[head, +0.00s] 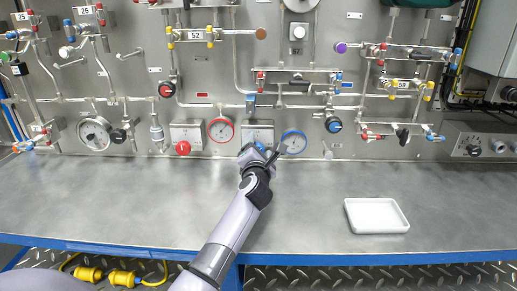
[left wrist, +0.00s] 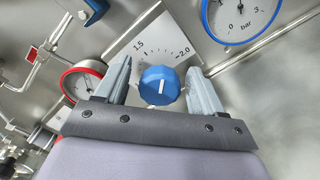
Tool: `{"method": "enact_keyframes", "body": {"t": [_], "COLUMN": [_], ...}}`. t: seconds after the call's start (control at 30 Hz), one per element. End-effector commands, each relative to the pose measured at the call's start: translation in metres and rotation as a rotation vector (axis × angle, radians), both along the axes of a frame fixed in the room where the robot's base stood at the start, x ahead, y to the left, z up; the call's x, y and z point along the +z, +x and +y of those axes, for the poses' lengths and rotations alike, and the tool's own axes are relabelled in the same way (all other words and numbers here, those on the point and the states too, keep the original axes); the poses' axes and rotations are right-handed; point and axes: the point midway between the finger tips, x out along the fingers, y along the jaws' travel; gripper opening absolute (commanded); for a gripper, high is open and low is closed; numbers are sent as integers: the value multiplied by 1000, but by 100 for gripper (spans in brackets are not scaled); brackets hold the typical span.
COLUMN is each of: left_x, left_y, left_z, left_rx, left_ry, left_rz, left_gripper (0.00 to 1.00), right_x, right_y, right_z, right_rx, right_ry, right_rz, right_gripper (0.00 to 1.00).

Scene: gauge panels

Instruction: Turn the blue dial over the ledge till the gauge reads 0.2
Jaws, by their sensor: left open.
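The blue dial (left wrist: 159,86) with a white line on its face shows in the left wrist view, in front of a white scale plate marked 1.5 and 2.0 (left wrist: 150,45). My left gripper (head: 267,152) is open at the panel over the ledge (head: 150,195). In the left wrist view its fingers stand on either side of the dial, with small gaps showing. In the head view the gripper mostly hides the dial. The blue-rimmed gauge (head: 293,142) is just right of the gripper; it also shows in the left wrist view (left wrist: 240,15). I cannot read its needle exactly. My right gripper is out of view.
A red-rimmed gauge (head: 221,130) and a red dial (head: 183,148) are left on the panel. Pipes and valves fill the panel above. A white tray (head: 376,215) lies on the ledge at right. The ledge is otherwise largely clear.

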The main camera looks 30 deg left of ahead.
Motion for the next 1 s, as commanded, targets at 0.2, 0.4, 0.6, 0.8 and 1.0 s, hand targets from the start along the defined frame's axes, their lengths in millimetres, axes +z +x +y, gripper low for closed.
{"method": "enact_keyframes", "body": {"t": [0.2, 0.4, 0.6, 0.8, 1.0], "left_x": [-2, 0, 0, 1, 1], "left_y": [-18, -40, -55, -59, -59], "left_z": [-11, -26, -35, -37, -37], "left_rx": [-1, -3, -2, -2, -2], "left_ry": [-2, -1, 1, 1, 1], "left_rz": [1, 0, -1, -2, -2], "left_gripper": [69, 69, 69, 69, 69], "right_x": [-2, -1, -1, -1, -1], "right_y": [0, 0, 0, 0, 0], "right_z": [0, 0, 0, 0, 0], "right_rx": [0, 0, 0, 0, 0], "right_ry": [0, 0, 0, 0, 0], "right_rz": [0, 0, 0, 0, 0], "right_gripper": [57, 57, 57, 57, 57]}}
